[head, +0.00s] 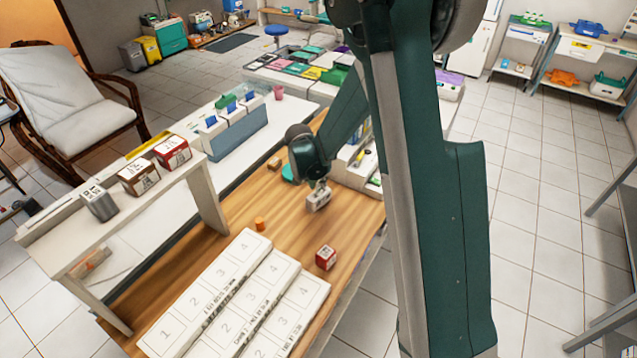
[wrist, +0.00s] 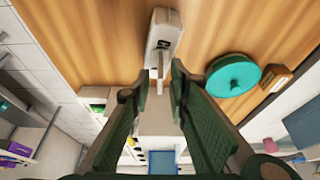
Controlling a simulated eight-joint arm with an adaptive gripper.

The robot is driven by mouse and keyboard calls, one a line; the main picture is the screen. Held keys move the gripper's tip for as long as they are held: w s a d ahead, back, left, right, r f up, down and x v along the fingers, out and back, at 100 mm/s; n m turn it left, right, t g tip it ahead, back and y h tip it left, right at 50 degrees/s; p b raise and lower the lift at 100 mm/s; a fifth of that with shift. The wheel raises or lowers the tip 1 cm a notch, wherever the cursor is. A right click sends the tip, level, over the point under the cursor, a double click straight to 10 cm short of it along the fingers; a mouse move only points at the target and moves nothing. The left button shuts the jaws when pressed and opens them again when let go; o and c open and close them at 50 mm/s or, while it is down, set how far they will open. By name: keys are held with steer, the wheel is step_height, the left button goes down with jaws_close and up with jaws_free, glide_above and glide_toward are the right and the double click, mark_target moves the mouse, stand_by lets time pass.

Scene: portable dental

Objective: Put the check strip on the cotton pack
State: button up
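My gripper (head: 319,184) points down over the wooden table, directly above a small pale grey block (head: 318,200). In the wrist view the fingers (wrist: 161,76) are parted. The pale block (wrist: 163,38) lies just past the fingertips, with a thin light piece (wrist: 159,72) in line with the gap; I cannot tell whether it touches them. No label on it is readable, so I cannot tell whether it is the check strip.
Long white numbered trays (head: 210,295) fill the near table. An orange cylinder (head: 260,224) and a red box (head: 325,258) stand near them. A teal round thing (wrist: 233,75) and a small brown box (wrist: 277,78) are beside my gripper.

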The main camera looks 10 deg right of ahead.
steer(key=v, duration=1.2)
steer(key=shift+r, duration=0.25)
stand_by(0.6)
steer(key=s+d+r+n+t+y, duration=0.1)
steer(key=s+d+r+n+y, duration=0.2)
steer(key=s+r, duration=1.2)
steer(key=s+r+n+t, duration=0.2)
steer(key=s+n, duration=0.4)
steer(key=s, duration=1.5)
steer(key=shift+d+r+t, duration=0.2)
steer(key=shift+d+t, duration=0.2)
steer(key=shift+d, duration=0.1)
